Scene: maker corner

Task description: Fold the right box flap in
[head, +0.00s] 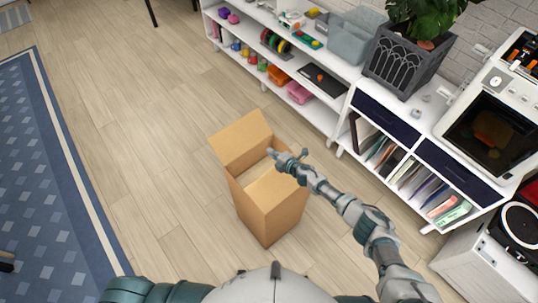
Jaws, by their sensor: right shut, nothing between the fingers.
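An open cardboard box (262,222) stands on the wooden floor in the middle of the head view. One flap (241,140) stands up at its far left side. A tan panel (274,190) lies at the near right part of the top, sloping inward; it looks like a flap folded over the opening. My right gripper (276,156) is shut and empty at the far right rim of the box, over the opening. I cannot tell whether it touches the cardboard. It hides part of that rim. My left gripper is out of view.
A white shelf unit (335,122) with toys, books and a potted plant (425,28) runs along the right behind the box. A printer-like machine (493,125) stands at far right. A blue rug (45,190) lies at left; the floor between is clear.

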